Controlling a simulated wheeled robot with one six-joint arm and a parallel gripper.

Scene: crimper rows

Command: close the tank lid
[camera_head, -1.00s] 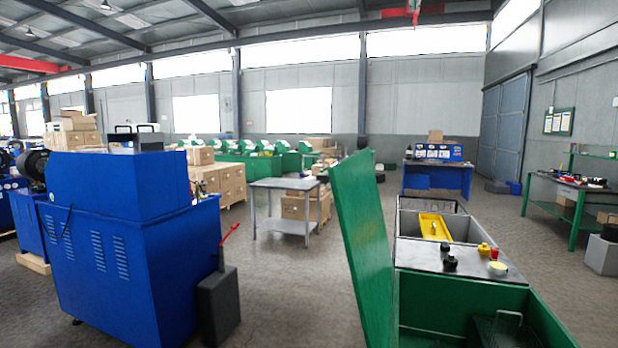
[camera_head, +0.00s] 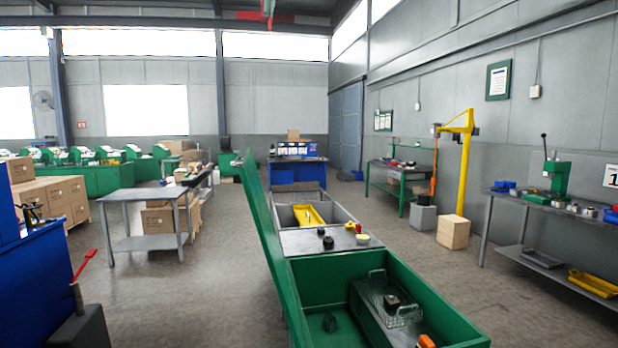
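The green tank (camera_head: 437,308) stands open in the lower middle of the head view. Its green lid (camera_head: 266,235) is raised, standing almost upright and tilted along the tank's left side. My gripper is not in view.
Behind the tank is a grey top with small black, red and yellow parts, then a grey basin (camera_head: 335,213) with a yellow tray (camera_head: 308,215). A grey table (camera_head: 150,194) and blue machine (camera_head: 35,275) stand left. Open floor (camera_head: 420,240) lies right, before a workbench (camera_head: 545,205).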

